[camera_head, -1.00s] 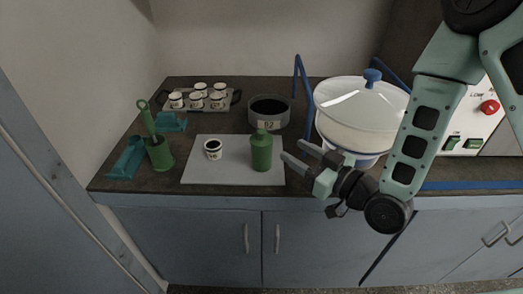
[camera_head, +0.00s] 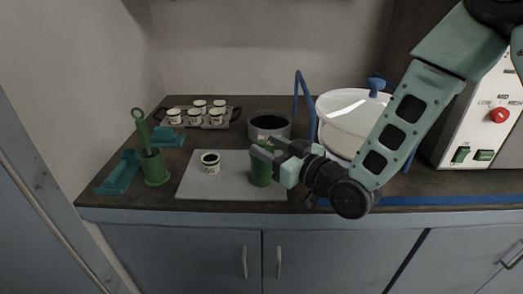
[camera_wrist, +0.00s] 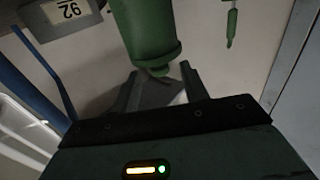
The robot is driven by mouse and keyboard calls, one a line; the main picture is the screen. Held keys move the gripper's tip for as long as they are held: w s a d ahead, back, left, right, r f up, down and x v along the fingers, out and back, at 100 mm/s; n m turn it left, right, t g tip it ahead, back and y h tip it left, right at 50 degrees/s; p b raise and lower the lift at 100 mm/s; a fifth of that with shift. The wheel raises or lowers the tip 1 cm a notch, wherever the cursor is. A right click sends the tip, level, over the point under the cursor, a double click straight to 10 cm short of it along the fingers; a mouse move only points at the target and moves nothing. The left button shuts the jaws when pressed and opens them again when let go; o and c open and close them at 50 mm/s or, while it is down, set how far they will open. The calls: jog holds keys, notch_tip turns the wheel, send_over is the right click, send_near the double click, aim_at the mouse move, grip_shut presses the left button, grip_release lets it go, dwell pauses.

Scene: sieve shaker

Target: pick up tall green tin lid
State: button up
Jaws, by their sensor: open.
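The tall green tin (camera_head: 261,174) stands on a light grey mat (camera_head: 225,190). Its lid is mostly hidden behind my fingers in the head view. In the wrist view the picture is turned over, so the tin (camera_wrist: 140,18) hangs from the top edge and its green lid (camera_wrist: 152,50) with a small knob faces my gripper. My gripper (camera_head: 268,149) is open at the height of the tin's top. In the wrist view my gripper (camera_wrist: 158,74) has its fingertips on either side of the knob, with nothing held.
A small white cup (camera_head: 210,168) stands on the mat left of the tin. A dark round sieve (camera_head: 270,127) is behind it. The white-lidded sieve shaker (camera_head: 345,115) is at the right. A green holder (camera_head: 154,170) and a tray of cups (camera_head: 238,112) are at the left.

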jog(key=shift+x, duration=1.4)
grip_shut()
jog(key=shift+r, duration=0.15)
